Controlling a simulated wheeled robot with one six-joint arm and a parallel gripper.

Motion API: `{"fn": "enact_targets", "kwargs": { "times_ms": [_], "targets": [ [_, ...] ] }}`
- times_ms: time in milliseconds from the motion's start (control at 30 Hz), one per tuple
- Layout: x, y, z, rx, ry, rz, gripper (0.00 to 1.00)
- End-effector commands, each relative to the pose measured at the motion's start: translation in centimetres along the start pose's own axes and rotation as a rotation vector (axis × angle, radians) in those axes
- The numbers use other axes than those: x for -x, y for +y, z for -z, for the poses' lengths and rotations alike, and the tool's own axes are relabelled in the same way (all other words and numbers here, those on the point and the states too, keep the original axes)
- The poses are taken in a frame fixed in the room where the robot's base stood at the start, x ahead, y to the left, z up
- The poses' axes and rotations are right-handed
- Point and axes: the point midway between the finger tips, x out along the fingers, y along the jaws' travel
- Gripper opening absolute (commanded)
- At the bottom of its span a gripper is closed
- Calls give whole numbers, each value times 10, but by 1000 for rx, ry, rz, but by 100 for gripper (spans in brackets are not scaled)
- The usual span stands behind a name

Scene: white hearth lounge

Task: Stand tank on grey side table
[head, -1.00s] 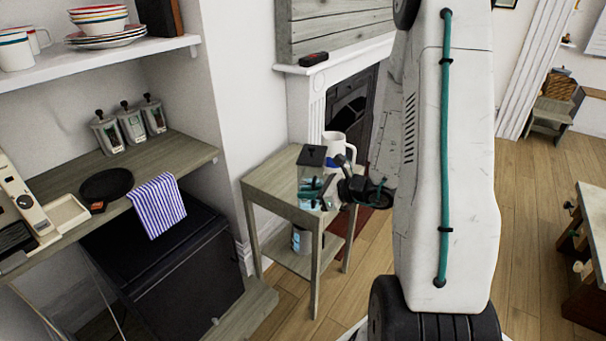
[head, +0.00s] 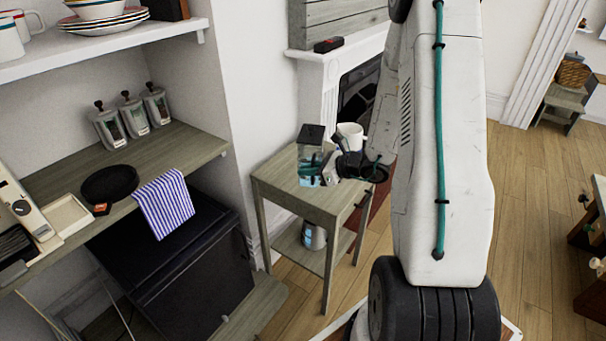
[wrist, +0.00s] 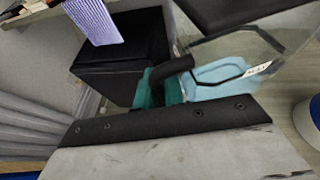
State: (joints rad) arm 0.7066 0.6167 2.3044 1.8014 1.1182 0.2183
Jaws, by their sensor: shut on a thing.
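The tank (head: 312,163) is a clear box with a black lid and pale blue liquid inside. My gripper (head: 331,168) is shut on its right side in the head view. The tank is upright over the top of the grey side table (head: 278,183); I cannot tell whether its base touches. In the wrist view the tank (wrist: 225,72) fills the upper right, with a dark and teal fingertip (wrist: 168,82) against it. The other fingertip is hidden.
A white mug (head: 350,136) stands on the table behind my gripper. A metallic container (head: 314,236) is on its lower shelf. The fireplace mantel (head: 332,54) is behind. A counter with a striped towel (head: 164,203) and black cabinet (head: 175,275) stands left. The tabletop's front left is clear.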

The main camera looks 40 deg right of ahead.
Motion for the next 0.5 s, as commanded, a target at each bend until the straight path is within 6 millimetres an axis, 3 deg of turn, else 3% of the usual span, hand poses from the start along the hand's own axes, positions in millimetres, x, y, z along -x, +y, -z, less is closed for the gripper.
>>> {"fn": "enact_targets", "kwargs": {
  "times_ms": [67,267,500],
  "targets": [
    [-5,-5,-1,2,-2,-1,0],
    [-15,-4,29,-1,0,0,0],
    [-16,-5,32,2,-2,2,0]
  ]
}}
